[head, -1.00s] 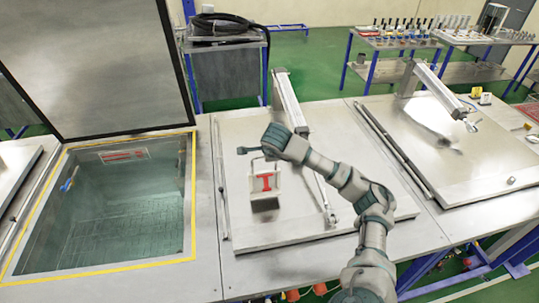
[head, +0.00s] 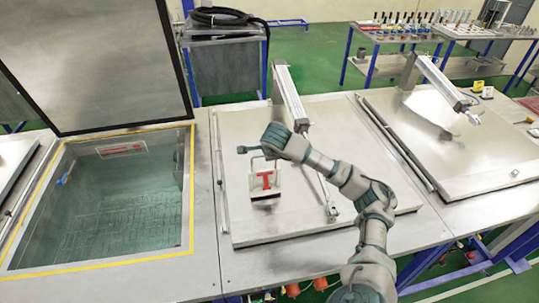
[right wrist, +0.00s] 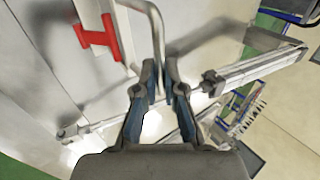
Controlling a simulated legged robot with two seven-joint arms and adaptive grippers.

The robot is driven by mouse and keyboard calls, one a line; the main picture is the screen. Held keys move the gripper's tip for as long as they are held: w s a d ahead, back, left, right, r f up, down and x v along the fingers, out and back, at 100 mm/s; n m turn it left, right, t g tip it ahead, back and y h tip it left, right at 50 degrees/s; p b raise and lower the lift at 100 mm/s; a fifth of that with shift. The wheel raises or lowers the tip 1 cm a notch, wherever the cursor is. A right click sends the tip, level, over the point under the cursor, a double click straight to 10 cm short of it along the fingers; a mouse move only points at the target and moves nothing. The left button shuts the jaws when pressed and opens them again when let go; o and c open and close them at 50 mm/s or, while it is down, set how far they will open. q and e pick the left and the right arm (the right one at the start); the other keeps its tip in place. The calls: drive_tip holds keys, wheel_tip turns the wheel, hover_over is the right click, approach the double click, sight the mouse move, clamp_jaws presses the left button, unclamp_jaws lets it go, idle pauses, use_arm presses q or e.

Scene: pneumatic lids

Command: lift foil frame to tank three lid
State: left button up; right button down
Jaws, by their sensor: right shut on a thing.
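The foil frame (head: 266,181) is a small pale frame with a red T-shaped mark, over the closed middle tank lid (head: 280,228). My right gripper (head: 256,151) is shut on the thin bar at the frame's top. I cannot tell whether the frame's lower edge touches the lid. My left gripper is not in view.
An open tank (head: 110,205) with a yellow rim lies at left, its lid (head: 95,65) raised. A lid arm (head: 290,97) stands behind the frame. Another closed lid (head: 455,150) is at right. A cart with black hose (head: 220,17) and tool tables (head: 400,40) stand behind.

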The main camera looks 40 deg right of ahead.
drive_tip(key=shift+f+b, duration=0.4)
drive_tip(key=shift+f, duration=0.2)
drive_tip(key=c, duration=1.2)
unclamp_jaws()
drive_tip(key=s+a+r+p, duration=0.1)
drive_tip(key=r+p, duration=0.4)
drive_tip(key=r, duration=0.6)
drive_tip(key=s+a+r+p, duration=0.2)
drive_tip(key=s+r+p, duration=0.2)
drive_tip(key=r, duration=0.6)
drive_tip(key=shift+s+a+r+p, duration=0.3)
drive_tip(key=shift+r+p, duration=0.1)
drive_tip(key=shift+p, duration=0.1)
